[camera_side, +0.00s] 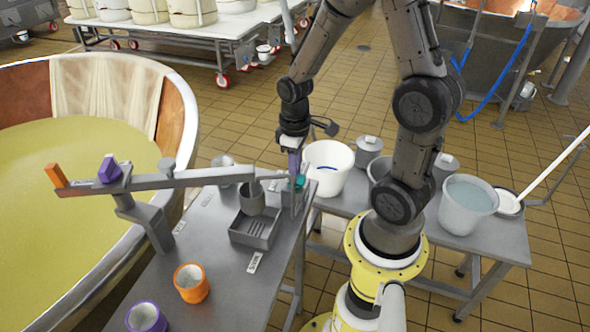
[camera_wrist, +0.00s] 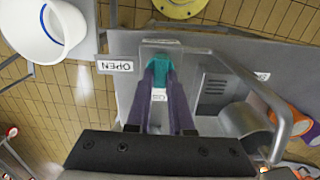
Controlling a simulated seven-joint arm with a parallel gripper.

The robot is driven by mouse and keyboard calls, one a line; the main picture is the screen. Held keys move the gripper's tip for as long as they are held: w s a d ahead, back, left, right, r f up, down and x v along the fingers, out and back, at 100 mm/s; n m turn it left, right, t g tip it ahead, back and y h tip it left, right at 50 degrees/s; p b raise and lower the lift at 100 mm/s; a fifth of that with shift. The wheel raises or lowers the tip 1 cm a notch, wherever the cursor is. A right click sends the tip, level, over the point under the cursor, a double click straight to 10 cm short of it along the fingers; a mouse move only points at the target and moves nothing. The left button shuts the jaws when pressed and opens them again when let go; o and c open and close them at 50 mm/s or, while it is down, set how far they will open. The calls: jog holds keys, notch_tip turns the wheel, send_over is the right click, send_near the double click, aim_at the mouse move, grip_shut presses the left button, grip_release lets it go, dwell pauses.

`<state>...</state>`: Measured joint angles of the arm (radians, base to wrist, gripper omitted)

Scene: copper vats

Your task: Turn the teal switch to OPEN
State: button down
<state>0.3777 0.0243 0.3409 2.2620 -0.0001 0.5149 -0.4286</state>
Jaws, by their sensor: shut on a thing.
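The teal switch (camera_wrist: 163,68) sits on a grey metal plate in the middle of the wrist view, right at my fingertips. In the side view it is a small teal patch (camera_side: 300,181) at the grey table's far right corner. My gripper (camera_wrist: 160,76), with purple fingers, points down and is shut on the switch; it also shows in the side view (camera_side: 295,166). The OPEN label (camera_wrist: 115,66), upside down, lies left of the switch in the wrist view. A second white label (camera_wrist: 159,95) shows between my fingers, partly hidden. The switch's exact angle is hard to tell.
A bent metal rail (camera_wrist: 270,90) and a grey cup (camera_wrist: 246,121) stand right of the switch in the wrist view. A white bucket (camera_side: 328,165) stands close beside my gripper. A long grey beam (camera_side: 190,179) reaches from the table over the vat (camera_side: 185,110).

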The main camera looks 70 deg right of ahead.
jog(key=m, duration=0.9)
jog(key=shift+r, duration=0.1)
jog(key=m, duration=0.4)
jog(key=shift+d, duration=0.1)
jog(key=shift+m, duration=2.2)
jog(key=c, duration=0.8)
grip_release()
notch_tip(320, 180, up, 14)
